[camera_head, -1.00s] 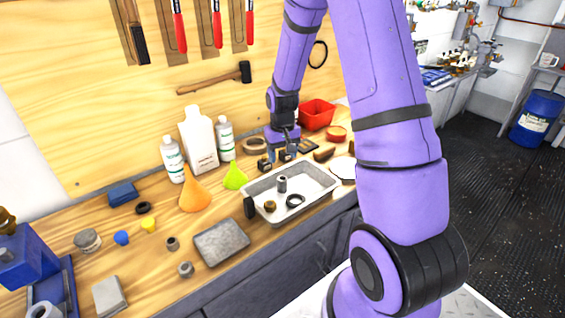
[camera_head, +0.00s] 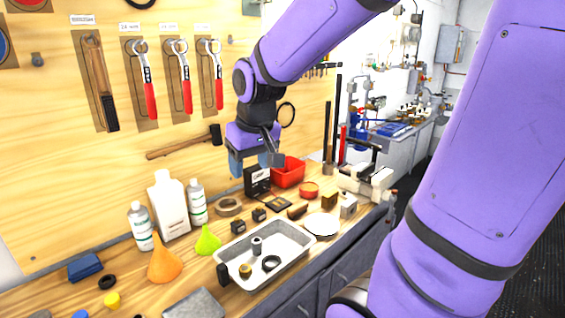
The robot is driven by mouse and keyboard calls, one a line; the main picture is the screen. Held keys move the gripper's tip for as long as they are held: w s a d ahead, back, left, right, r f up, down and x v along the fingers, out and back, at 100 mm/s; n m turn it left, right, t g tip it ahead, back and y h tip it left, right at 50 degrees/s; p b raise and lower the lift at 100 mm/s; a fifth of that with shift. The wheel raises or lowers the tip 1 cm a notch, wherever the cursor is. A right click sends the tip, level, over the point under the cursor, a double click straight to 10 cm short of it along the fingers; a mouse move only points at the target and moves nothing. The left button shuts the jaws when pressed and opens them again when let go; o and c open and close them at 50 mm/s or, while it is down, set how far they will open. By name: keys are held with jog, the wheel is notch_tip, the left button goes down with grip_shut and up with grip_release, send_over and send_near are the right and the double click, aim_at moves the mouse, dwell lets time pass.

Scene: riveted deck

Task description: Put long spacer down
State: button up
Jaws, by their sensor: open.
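The long spacer, which I take to be the grey upright cylinder (camera_head: 257,246), stands in the metal tray (camera_head: 290,243) on the workbench. A dark ring (camera_head: 271,263) and a short brass-coloured piece (camera_head: 245,271) lie in the tray near it. My gripper (camera_head: 254,166) is open and appears empty.
Behind the tray stand a red bin (camera_head: 288,172), a black box (camera_head: 257,181) and small dark blocks (camera_head: 238,227). White bottles (camera_head: 170,207) and an orange funnel (camera_head: 163,262) are at left. A vise (camera_head: 367,182) is at right. Tools hang on the wall.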

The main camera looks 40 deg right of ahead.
jog(key=s+a+r+t, duration=0.1)
jog(key=s+a+r, duration=0.1)
jog(key=s, duration=0.5)
jog(key=s+a+r+n+t, duration=0.1)
jog(key=s+r, duration=0.2)
jog(key=s, duration=0.4)
jog(key=shift+a+r, duration=0.4)
